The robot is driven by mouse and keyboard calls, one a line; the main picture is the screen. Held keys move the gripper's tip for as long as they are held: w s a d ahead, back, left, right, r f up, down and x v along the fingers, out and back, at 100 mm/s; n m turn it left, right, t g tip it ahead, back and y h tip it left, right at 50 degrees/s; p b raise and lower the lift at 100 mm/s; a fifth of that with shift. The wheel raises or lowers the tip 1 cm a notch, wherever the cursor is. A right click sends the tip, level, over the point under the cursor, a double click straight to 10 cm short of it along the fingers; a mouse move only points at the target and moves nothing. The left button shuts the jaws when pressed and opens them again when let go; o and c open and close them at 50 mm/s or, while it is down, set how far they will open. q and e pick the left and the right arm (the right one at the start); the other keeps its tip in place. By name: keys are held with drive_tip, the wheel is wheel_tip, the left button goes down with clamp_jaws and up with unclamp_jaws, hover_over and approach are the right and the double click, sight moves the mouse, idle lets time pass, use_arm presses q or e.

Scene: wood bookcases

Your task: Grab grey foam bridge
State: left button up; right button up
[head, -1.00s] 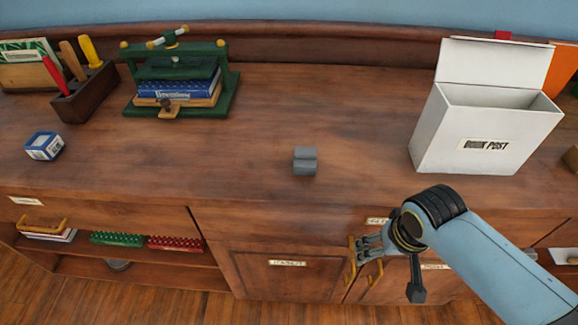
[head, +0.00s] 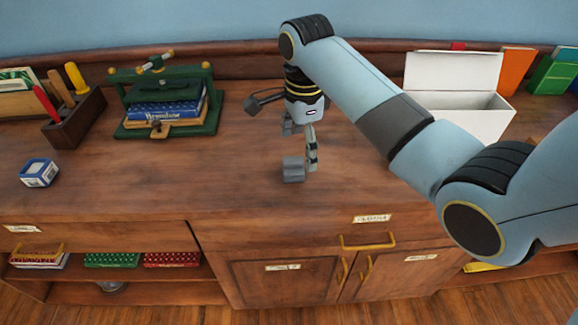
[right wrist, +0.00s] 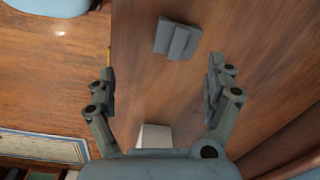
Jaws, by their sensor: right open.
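The grey foam bridge (head: 293,169) is a small grey block with a groove, lying on the wooden top of the cabinet near the middle. My right gripper (head: 302,150) points down just above and beside it, and one finger overlaps the block's right edge in the head view. In the right wrist view the bridge (right wrist: 177,39) lies beyond the fingertips, between the lines of the two spread fingers. The right gripper (right wrist: 161,70) is open and empty, and I see no clear contact. My left gripper is not in view.
A green book press (head: 165,105) holding books and a dark tool holder (head: 75,118) stand at the left. A small blue and white box (head: 39,173) lies near the front left. A white box (head: 455,72) stands behind my right arm. The top around the bridge is clear.

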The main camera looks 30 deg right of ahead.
sight(293, 161)
drive_tip(key=w+r+m, duration=0.2)
drive_tip(key=shift+w+r+m, duration=0.1)
drive_tip(key=shift+w+m, duration=0.3)
drive_tip(key=shift+w+a+f, duration=0.1)
drive_tip(key=shift+f, duration=0.1)
drive_tip(key=f+b, duration=0.1)
drive_tip(key=f, duration=0.9)
drive_tip(key=shift+d+f, duration=0.1)
drive_tip(key=shift+d, duration=0.1)
drive_tip(key=c, duration=0.9)
